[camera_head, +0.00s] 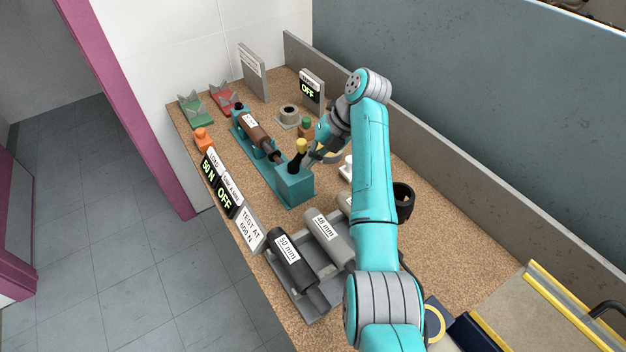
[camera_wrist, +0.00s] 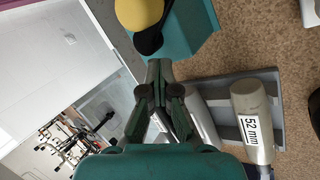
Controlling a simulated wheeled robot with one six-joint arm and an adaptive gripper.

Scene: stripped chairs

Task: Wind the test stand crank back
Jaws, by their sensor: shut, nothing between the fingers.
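The teal test stand (camera_head: 295,188) lies along the bench with a brown cylinder (camera_head: 254,133) in it. Its crank is at the near end block, with a yellow knob (camera_head: 301,146) on a dark arm. In the wrist view the yellow knob (camera_wrist: 138,12) and black crank arm (camera_wrist: 148,42) show at the top, over the teal block (camera_wrist: 190,30). My gripper (camera_head: 314,157) is just right of the knob. In the wrist view my gripper (camera_wrist: 160,66) is shut and empty, its fingertips just below the crank arm; I cannot tell whether they touch it.
Readouts "50 N" (camera_head: 208,168) and "OFF" (camera_head: 224,200) and a "TEST AT 600 N" sign (camera_head: 250,228) line the left edge. A grey rack with labelled cylinders (camera_head: 290,258) stands nearer. Another "OFF" display (camera_head: 311,91) stands behind. A low wall (camera_head: 440,195) bounds the right.

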